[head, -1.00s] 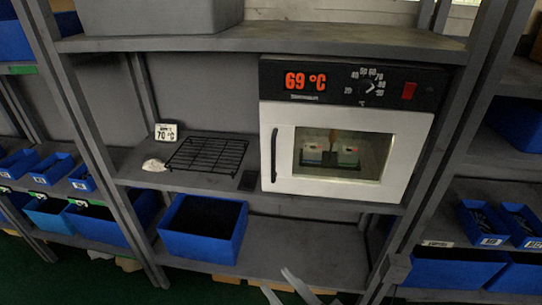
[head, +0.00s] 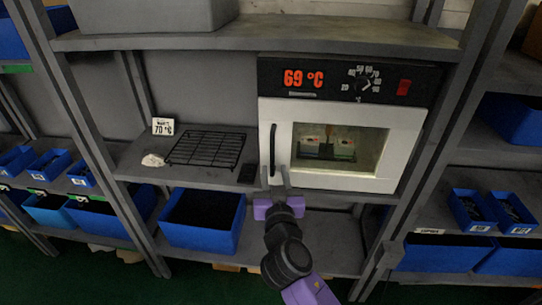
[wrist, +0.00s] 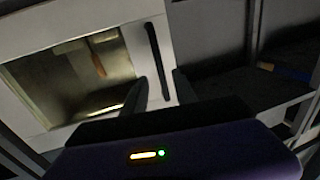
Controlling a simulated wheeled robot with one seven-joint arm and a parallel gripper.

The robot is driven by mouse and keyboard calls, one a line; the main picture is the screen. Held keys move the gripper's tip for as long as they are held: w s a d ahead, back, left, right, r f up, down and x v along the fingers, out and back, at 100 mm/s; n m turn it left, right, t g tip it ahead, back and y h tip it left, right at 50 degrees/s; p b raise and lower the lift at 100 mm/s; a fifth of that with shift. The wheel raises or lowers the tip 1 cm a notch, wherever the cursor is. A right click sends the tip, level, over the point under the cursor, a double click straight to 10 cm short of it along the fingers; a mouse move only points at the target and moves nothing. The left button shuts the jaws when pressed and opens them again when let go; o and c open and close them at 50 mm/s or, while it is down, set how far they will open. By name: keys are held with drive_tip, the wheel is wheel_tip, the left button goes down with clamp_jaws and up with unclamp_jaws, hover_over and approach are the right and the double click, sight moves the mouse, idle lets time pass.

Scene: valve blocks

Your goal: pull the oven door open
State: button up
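The oven (head: 350,85) stands on the shelf with its white door (head: 279,170) shut; its display reads 69 °C. A dark vertical handle (head: 273,150) runs down the left side of the door. My gripper (head: 276,180) is in front of the door's lower left corner, near the handle's lower end. In the wrist view its two fingers (wrist: 159,92) are apart, and the handle (wrist: 157,62) shows just beyond and between their tips. I cannot tell whether they touch it. Through the window (head: 338,148) two small blocks show inside.
Left of the oven, a black wire rack (head: 206,149), a "70 °C" card (head: 163,126) and a white crumpled cloth (head: 153,160) lie on the shelf. A blue bin (head: 202,220) stands below. Shelf posts flank the oven.

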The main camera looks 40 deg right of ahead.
sight(272, 158)
drive_tip(key=p+x, duration=0.2)
drive_tip(key=x, duration=0.5)
drive_tip(key=shift+w+d, duration=0.1)
clamp_jaws()
idle(1.3)
